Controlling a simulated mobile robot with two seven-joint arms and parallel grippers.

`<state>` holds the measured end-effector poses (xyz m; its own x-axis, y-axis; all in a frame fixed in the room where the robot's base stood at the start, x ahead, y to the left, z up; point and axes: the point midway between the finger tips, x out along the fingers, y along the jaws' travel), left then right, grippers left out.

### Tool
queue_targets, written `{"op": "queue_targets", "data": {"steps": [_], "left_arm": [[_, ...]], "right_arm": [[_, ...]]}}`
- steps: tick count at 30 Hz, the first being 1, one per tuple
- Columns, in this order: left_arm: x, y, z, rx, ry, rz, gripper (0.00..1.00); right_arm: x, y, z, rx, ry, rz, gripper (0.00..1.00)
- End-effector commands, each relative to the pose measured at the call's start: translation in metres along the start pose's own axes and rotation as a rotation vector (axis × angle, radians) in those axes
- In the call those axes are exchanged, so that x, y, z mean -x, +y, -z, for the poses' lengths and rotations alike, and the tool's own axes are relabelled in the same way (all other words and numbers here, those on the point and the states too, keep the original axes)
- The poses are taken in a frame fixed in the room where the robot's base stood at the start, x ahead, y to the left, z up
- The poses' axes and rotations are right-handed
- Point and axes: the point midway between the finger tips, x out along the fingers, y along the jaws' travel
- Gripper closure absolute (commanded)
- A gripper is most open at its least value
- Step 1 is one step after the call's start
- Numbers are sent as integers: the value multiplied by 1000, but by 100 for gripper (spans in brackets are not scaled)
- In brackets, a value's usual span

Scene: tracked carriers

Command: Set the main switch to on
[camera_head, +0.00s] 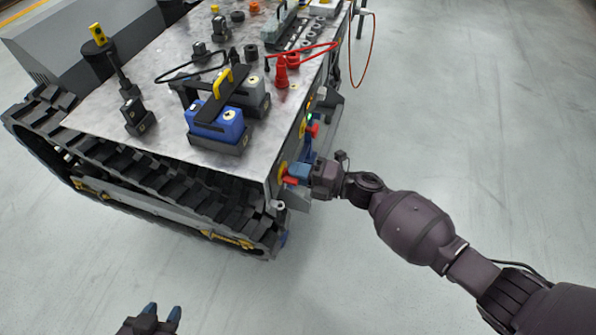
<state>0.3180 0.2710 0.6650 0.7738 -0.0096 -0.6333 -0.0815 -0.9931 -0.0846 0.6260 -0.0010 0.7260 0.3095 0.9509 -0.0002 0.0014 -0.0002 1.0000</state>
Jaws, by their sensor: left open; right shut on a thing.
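The main switch (290,181) has a red handle on a yellow plate, low on the right side face of the tracked carrier (95,112), near its front corner. My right gripper (293,175) reaches in from the right and is shut on the red handle. Its blue fingertips hide part of the switch, so I cannot tell its exact setting. A similar red and yellow switch (313,130) sits farther along the same face. My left gripper (162,311) is open and empty at the bottom edge, apart from the carrier.
On the carrier's deck stand a blue battery-like block (215,121), a grey block beside it, a red plug (281,73) and several small black parts. An orange cable (373,52) hangs at the far right side. The floor to the right is clear.

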Motion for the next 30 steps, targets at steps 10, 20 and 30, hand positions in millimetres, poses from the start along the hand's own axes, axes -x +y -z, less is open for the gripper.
{"op": "queue_targets", "data": {"steps": [10, 20, 30], "left_arm": [[1, 0, 3, 0, 5, 1, 57], [1, -1, 3, 0, 5, 2, 57], [2, -2, 7, 0, 12, 3, 57]], "right_arm": [[0, -1, 0, 1, 1, 1, 67], [1, 0, 0, 1, 0, 1, 62], [46, 1, -1, 3, -1, 2, 62]]}}
